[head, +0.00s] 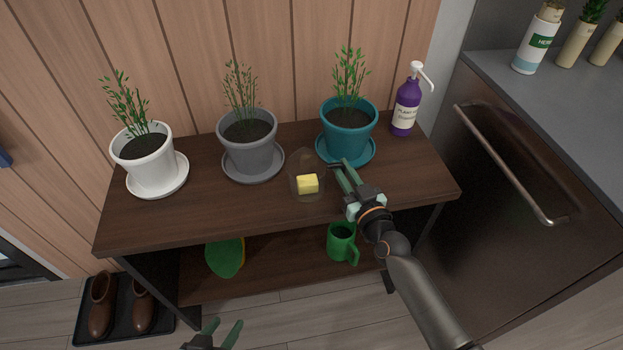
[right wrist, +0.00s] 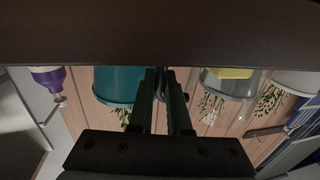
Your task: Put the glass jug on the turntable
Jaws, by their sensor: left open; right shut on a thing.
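A clear, faint glass jug (head: 306,160) is over the tabletop in front of the grey and teal pots. A yellow block (head: 308,184) shows in or through it; I cannot tell which. My right gripper (head: 338,165) is at the jug's right side, shut on what looks like its handle. I cannot tell whether the jug touches the table. In the right wrist view the fingers (right wrist: 163,85) close on a narrow greyish part, and the yellow block (right wrist: 230,73) shows to their right. My left gripper (head: 225,324) is open and empty at the bottom edge. I see no turntable.
White (head: 143,155), grey (head: 248,153) and teal (head: 345,133) plant pots stand along the back of the dark table (head: 215,215). A purple pump bottle (head: 405,108) is at the back right. A green mug (head: 341,243) is on the lower shelf. The front left tabletop is clear.

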